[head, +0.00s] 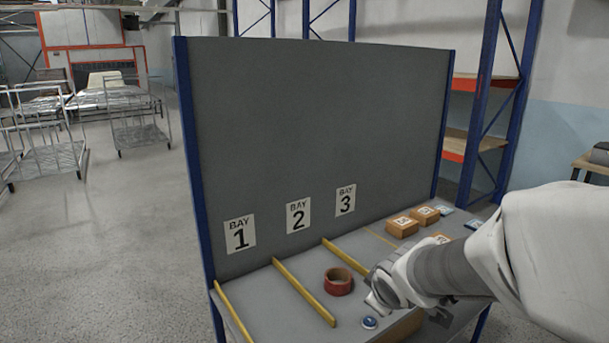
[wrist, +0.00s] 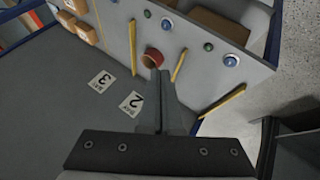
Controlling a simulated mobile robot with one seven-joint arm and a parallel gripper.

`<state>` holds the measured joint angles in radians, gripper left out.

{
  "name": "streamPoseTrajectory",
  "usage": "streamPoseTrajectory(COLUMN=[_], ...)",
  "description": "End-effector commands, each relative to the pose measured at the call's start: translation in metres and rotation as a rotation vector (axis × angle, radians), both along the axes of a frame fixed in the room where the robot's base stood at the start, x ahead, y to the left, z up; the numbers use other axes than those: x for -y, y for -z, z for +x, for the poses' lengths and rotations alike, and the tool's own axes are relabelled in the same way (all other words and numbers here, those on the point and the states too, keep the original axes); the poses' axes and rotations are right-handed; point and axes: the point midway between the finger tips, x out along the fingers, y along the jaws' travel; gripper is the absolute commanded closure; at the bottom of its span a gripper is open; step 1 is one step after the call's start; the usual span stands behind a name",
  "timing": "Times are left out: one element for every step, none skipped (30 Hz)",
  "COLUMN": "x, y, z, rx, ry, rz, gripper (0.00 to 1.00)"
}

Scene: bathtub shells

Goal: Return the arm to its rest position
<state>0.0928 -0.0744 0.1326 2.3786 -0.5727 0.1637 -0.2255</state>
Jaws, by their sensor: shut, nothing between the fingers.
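My arm reaches in from the right in the head view, over the right part of the bench. My gripper (wrist: 161,75) shows in the wrist view with its two fingers together and nothing between them. In the head view the gripper end (head: 385,292) is above the bench, just right of a red tape roll (head: 339,281); its fingertips are hard to make out there. In the wrist view the red tape roll (wrist: 152,58) appears just beyond the fingertips. I cannot tell how far the fingers are above the bench.
The bench (head: 300,318) has yellow divider strips (head: 303,291) and a grey back panel (head: 320,120) with bay labels 1, 2 and 3. Several small boxes (head: 402,227) lie at the right rear. A blue round button (head: 370,322) is at the front edge. Open floor lies left.

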Motion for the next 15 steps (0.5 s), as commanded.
streamPoseTrajectory(x=[0.006, 0.01, 0.014, 0.017, 0.019, 0.021, 0.022, 0.023, 0.023, 0.022, 0.021, 0.019, 0.017, 0.015, 0.012], y=[-0.015, -0.022, -0.029, -0.034, -0.039, -0.046, -0.05, -0.053, -0.058, -0.06, -0.063, -0.066, -0.068, -0.069, -0.07], z=[-0.013, -0.022, -0.033, -0.042, -0.052, -0.064, -0.074, -0.084, -0.098, -0.108, -0.118, -0.131, -0.141, -0.149, -0.16], rx=[0.006, 0.003, -0.001, -0.006, -0.01, -0.016, -0.021, -0.028, -0.038, -0.046, -0.054, -0.067, -0.078, -0.089, -0.102], ry=[0.069, 0.11, 0.165, 0.205, 0.244, 0.292, 0.328, 0.363, 0.407, 0.438, 0.468, 0.503, 0.527, 0.548, 0.571], rz=[0.019, 0.034, 0.057, 0.075, 0.095, 0.125, 0.149, 0.174, 0.209, 0.236, 0.265, 0.302, 0.33, 0.357, 0.39], gripper=[1.0, 1.0, 1.0, 1.0, 1.0, 1.0, 1.0, 1.0, 1.0, 1.0, 1.0, 1.0, 1.0, 1.0, 1.0])
